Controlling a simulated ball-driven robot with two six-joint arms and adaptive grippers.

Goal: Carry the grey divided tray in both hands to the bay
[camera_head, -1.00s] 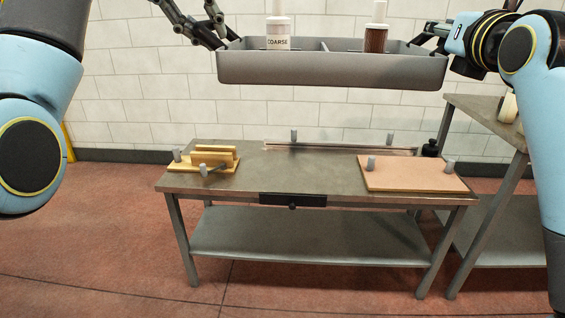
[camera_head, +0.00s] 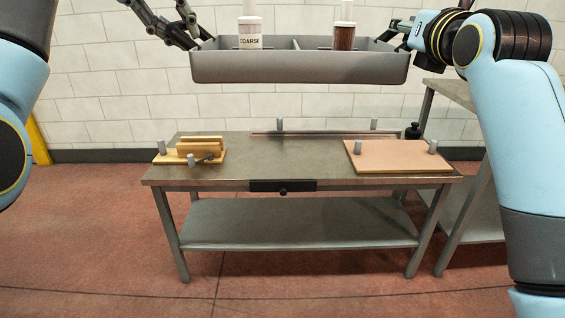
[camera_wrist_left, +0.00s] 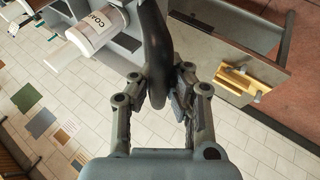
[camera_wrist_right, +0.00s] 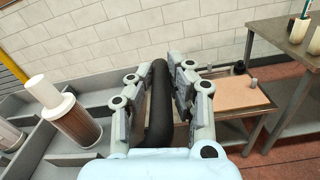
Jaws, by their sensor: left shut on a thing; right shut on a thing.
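The grey divided tray (camera_head: 300,68) hangs level in the air between my two grippers, high in the head view, above and in front of a metal table. In it stand a white bottle marked COARSE (camera_head: 250,32) and a brown bottle with a white cap (camera_head: 343,36). My left gripper (camera_head: 201,38) is shut on the tray's left end; the left wrist view shows its fingers around a dark handle (camera_wrist_left: 155,45). My right gripper (camera_head: 393,34) is shut on the right end, around a dark handle (camera_wrist_right: 160,105) in the right wrist view. No bay is clearly marked.
The metal table (camera_head: 285,158) bears a wooden block fixture (camera_head: 200,149) at left, a tan board (camera_head: 400,156) at right and several grey pegs. Its middle is bare. A second table (camera_head: 452,92) stands at the right. Red floor (camera_head: 80,225) lies open in front.

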